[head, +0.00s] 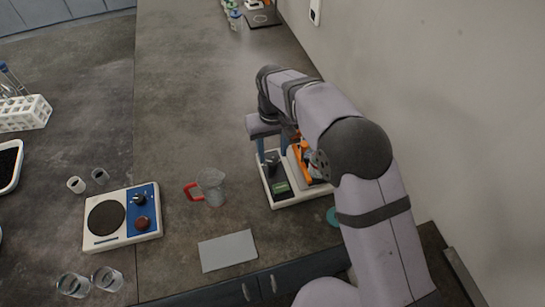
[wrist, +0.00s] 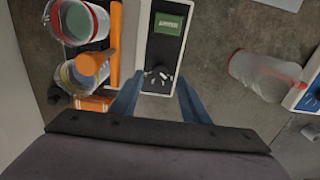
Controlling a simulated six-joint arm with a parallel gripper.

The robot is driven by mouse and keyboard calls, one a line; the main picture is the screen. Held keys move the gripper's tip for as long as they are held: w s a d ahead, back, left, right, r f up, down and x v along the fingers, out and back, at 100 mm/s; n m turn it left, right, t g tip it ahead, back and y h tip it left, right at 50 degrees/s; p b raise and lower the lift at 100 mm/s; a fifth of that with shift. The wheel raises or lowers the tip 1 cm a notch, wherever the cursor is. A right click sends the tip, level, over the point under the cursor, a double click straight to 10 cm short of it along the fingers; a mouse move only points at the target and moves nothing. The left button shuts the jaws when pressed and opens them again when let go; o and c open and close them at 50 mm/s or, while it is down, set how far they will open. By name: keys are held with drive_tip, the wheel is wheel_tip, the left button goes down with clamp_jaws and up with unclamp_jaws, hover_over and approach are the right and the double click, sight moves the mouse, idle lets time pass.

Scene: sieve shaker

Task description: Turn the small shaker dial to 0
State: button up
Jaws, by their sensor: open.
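The sieve shaker (head: 284,200) has a white base with a green display; its front panel also shows in the wrist view (wrist: 147,42). The small dark shaker dial (wrist: 158,78) sits below the display (wrist: 167,23), with white marks around it. It also shows in the head view (head: 272,157). My gripper (wrist: 157,82) is open, its two blue fingers on either side of the dial in the picture. In the head view my gripper (head: 266,152) points down over the panel. I cannot tell whether the fingers touch the dial, nor which number it points to.
Orange clamp parts (wrist: 115,45) and clear sieve cups (wrist: 82,22) stand close beside the panel. A red-handled beaker (head: 210,183), a hotplate with a blue panel (head: 107,216) and a grey plate (head: 227,250) lie left of the shaker. A wall rises at the right.

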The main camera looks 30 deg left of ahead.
drive_tip(key=shift+r+b, duration=0.3)
drive_tip(key=shift+r, duration=1.55)
wheel_tip(320, 180, up, 5)
drive_tip(key=m+p, duration=0.2)
drive_tip(key=p, duration=0.1)
hover_over(272, 161)
drive_tip(key=w+d, duration=0.2)
drive_tip(key=d, duration=0.1)
drive_tip(key=d+m+b, duration=0.2)
drive_tip(key=d+m, duration=0.1)
drive_tip(key=d, duration=1.4)
drive_tip(key=s+d+f+m, duration=0.1)
drive_tip(key=s+d+f, duration=0.1)
drive_tip(key=s+d, duration=0.3)
drive_tip(key=s+d+f+m, duration=0.1)
drive_tip(key=s+d, duration=0.3)
drive_tip(key=d, duration=0.4)
drive_tip(key=s+d+f+m+b, duration=0.1)
drive_tip(key=s+d+f+m, duration=0.1)
drive_tip(key=s+d, duration=0.3)
drive_tip(key=shift+s+d+f, duration=0.2)
drive_tip(key=shift+d, duration=0.3)
drive_tip(key=shift+s+d+f, duration=0.15)
drive_tip(key=shift+d, duration=0.35)
wheel_tip(272, 161, up, 15)
drive_tip(key=p, duration=1.5)
drive_tip(key=shift+s+d+r+p, duration=0.15)
drive_tip(key=shift+s+p, duration=0.2)
